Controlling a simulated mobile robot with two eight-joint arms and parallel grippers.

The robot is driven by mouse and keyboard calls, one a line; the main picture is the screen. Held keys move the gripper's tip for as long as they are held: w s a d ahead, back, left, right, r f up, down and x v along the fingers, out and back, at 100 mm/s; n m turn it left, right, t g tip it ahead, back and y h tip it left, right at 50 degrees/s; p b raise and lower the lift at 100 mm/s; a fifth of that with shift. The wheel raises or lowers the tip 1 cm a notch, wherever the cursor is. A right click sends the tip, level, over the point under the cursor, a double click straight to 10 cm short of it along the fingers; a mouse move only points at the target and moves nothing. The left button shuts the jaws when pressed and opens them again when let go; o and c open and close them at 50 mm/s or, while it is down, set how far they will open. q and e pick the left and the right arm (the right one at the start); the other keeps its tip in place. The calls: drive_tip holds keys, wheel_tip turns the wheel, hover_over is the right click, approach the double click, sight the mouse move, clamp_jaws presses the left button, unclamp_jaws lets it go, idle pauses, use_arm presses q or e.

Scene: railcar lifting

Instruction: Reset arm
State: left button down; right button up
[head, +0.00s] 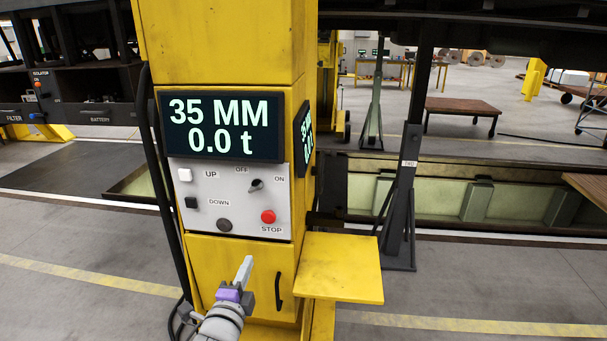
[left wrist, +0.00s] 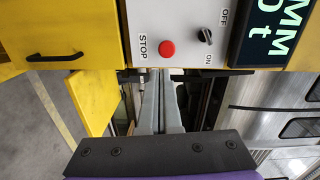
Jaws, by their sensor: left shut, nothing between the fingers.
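The yellow lifting column (head: 225,45) stands in the middle of the head view. Its black display (head: 221,127) reads 35 MM and 0.0 t. Below it, the grey control panel (head: 230,212) carries a white UP button (head: 185,175), a black DOWN button (head: 191,203), a black OFF/ON knob (head: 256,185) and a red STOP button (head: 268,216). My left gripper (head: 245,265) is shut and empty, pointing up in front of the column below the panel. Its closed fingers (left wrist: 161,105) show in the left wrist view, with the STOP button (left wrist: 167,48) beyond them. My right gripper is not in view.
A yellow shelf (head: 342,268) juts from the column's right side, close to my left gripper. A black door handle (head: 280,291) is just right of the gripper. A dark grey stand (head: 400,210) and a pit (head: 440,190) lie further right. Grey floor is open at the left.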

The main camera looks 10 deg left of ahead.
use_arm(q)
drive_tip(key=s+f+n+g, duration=0.6)
drive_tip(key=s+f+n, duration=0.2)
drive_tip(key=s, duration=0.4)
drive_tip(key=s+f+n+g, duration=0.6)
drive_tip(key=s+f+n, duration=0.2)
drive_tip(key=s, duration=0.5)
drive_tip(key=shift+s+d+n+p, duration=0.3)
drive_tip(key=shift+n+p, duration=0.1)
drive_tip(key=shift+n, duration=0.2)
